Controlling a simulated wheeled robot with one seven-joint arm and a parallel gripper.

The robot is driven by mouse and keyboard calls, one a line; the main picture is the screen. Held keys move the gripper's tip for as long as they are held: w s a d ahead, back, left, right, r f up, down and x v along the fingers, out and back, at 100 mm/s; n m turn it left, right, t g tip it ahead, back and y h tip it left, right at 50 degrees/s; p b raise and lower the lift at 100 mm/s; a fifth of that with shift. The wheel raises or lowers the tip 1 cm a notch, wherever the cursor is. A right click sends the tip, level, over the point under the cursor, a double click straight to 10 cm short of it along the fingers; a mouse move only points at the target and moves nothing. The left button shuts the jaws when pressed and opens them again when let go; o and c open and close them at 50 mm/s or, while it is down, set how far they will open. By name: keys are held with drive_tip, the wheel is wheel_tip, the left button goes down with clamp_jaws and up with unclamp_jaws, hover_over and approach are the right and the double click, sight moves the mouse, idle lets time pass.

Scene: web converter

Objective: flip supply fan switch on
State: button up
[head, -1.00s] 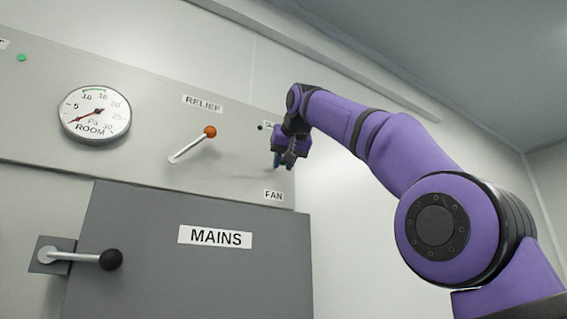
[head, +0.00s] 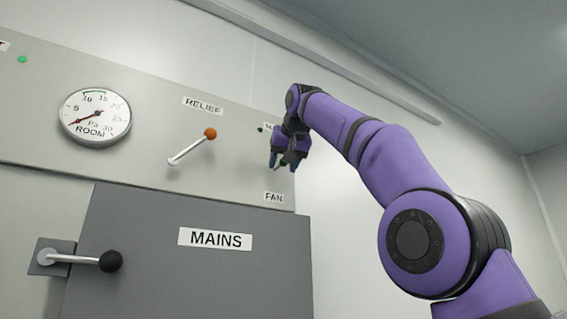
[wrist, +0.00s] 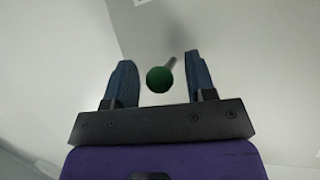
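The fan switch is a lever with a green ball knob (wrist: 160,79) on a grey stem, seen in the wrist view. My gripper (wrist: 158,82) is open, with one blue finger on each side of the knob and a visible gap to both. In the head view my gripper (head: 285,161) hangs in front of the panel's right end, above the FAN label (head: 274,197). The green knob (head: 283,163) shows in part between its fingers there. A small indicator (head: 261,129) up and left of my gripper looks dark green. The switch's base is hidden by my gripper.
The RELIEF lever (head: 194,147) with an orange knob stands left of my gripper. Further left are a round ROOM gauge (head: 95,115) and a MAINS door (head: 200,270) with a black-knobbed handle (head: 85,259). Right of the panel is bare wall.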

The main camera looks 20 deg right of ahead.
drive_tip(key=v, duration=0.7)
drive_tip(key=shift+s, duration=0.2)
drive_tip(key=shift+r, duration=0.1)
idle(0.5)
drive_tip(key=s+d+f+g, duration=0.2)
drive_tip(key=s+f, duration=0.6)
drive_tip(key=f, duration=1.1)
drive_tip(key=s+d+f+n+g, duration=0.1)
drive_tip(key=s+f, duration=0.8)
drive_tip(key=f, duration=1)
drive_tip(key=s+d+f+g, duration=0.4)
drive_tip(key=s+f, duration=0.5)
drive_tip(key=f, duration=1)
drive_tip(key=shift+f, duration=0.15)
